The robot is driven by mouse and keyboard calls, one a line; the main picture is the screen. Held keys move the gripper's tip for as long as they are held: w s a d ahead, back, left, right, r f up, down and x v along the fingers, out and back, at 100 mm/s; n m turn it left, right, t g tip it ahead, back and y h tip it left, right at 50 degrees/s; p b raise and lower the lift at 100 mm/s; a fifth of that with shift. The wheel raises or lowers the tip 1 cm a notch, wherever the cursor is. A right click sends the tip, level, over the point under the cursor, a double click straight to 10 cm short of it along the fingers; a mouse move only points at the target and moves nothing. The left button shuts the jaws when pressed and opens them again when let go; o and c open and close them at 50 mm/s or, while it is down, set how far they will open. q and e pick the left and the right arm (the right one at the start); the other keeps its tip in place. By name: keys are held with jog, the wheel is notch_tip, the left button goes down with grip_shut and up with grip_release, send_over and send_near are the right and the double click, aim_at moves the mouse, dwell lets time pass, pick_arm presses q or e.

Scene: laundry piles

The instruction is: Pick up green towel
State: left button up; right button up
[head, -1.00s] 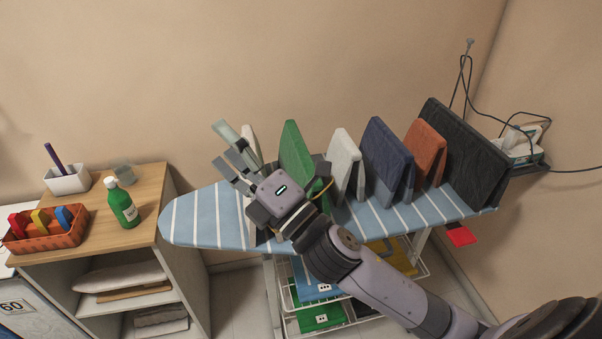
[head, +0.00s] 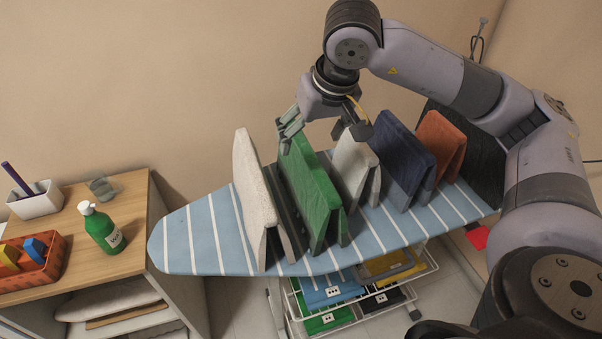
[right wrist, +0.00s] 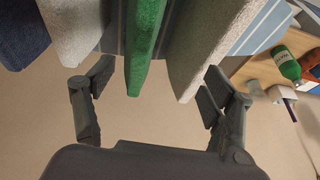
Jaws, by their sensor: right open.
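The green towel (head: 314,190) stands folded like a tent on the blue striped ironing board (head: 208,238), between a cream towel and a pale grey one. It also shows in the right wrist view (right wrist: 146,40), its end between the two open fingers. My right gripper (head: 322,128) is open at the far upper end of the green towel, coming from above and behind. In the right wrist view the fingers (right wrist: 150,95) are spread wide, apart from the green towel, with neighbouring towels also near them. My left gripper is not in view.
A cream towel (head: 252,185) stands left of the green one. Pale grey (head: 350,165), navy (head: 402,150) and orange (head: 440,140) towels stand to the right. A wooden shelf unit (head: 140,205) with a green bottle (head: 101,229) is at the left. A wire rack is below the board.

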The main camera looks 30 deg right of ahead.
aim_at(312, 156)
jog(key=shift+w+d+r+h, duration=0.1)
jog(key=shift+d+h, duration=0.4)
jog(key=shift+d, duration=0.75)
jog(key=p+x, duration=0.2)
jog(key=x, duration=0.8)
jog(key=shift+w+f, duration=0.2)
jog(key=shift+f, duration=0.15)
jog(key=p+x, duration=0.2)
jog(key=x, duration=0.3)
jog(key=shift+w+a+f+p, duration=0.1)
jog(key=shift+w+f+p, duration=0.05)
jog(key=shift+p, duration=0.25)
jog(key=shift+w+f, duration=0.1)
jog(key=shift+f, duration=0.1)
jog(key=shift+c, duration=0.4)
jog(key=shift+r, duration=0.1)
jog(key=c, duration=1.5)
